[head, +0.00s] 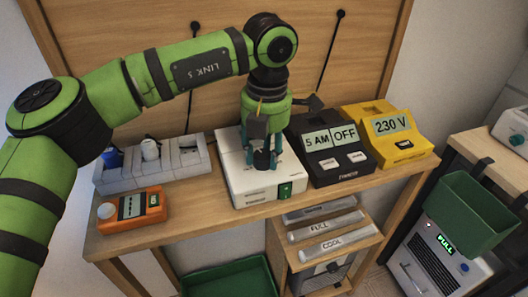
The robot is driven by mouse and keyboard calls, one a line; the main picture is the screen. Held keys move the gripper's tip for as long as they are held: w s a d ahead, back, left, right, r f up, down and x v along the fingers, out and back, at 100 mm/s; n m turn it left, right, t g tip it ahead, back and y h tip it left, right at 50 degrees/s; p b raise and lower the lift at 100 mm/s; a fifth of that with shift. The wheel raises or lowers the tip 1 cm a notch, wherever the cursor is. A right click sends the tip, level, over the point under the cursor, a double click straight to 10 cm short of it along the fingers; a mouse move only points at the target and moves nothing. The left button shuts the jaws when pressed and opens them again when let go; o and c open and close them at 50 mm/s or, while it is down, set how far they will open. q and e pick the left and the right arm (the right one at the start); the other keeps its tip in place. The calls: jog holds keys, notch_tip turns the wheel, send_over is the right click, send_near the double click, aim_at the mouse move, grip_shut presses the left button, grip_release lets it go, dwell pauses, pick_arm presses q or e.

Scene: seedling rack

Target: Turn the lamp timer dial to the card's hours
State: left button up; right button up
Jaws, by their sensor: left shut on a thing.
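My left gripper (263,160) points down over a white box (265,193) in the middle of the bench. Its fingers are shut on a dark dial (262,159) on top of the box. The fingers hide much of the dial, and I cannot read its setting. A black unit (327,170) just right of the white box shows "5 AM" and "OFF" on two panels, with two white buttons below. I cannot make out a card with hours. My right gripper is not in view.
A power strip (113,181) with plugs and an orange meter (132,209) stand left on the bench (190,205). A yellow unit (403,148) reading "230 V" stands right. Below are a small shelf (318,263) and a green tray (230,281). A green bin (467,214) hangs right.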

aim_at(260, 157)
pick_arm(q)
jog(key=m, duration=0.6)
jog(key=shift+s+a+f+m, duration=0.1)
jog(key=shift+s+f+m, duration=0.05)
jog(key=shift+f+m, duration=0.15)
jog(key=m, duration=0.6)
jog(key=shift+r+h, duration=0.1)
jog(key=shift+h, duration=0.2)
jog(key=shift+m, duration=0.3)
jog(key=shift+a, duration=0.1)
jog(key=o, duration=1.1)
jog(key=shift+o, duration=0.2)
jog(key=shift+r, duration=0.1)
jog(key=shift+r, duration=0.55)
notch_tip(260, 157, up, 11)
jog(key=shift+s+a, duration=0.15)
jog(key=shift+s, duration=0.05)
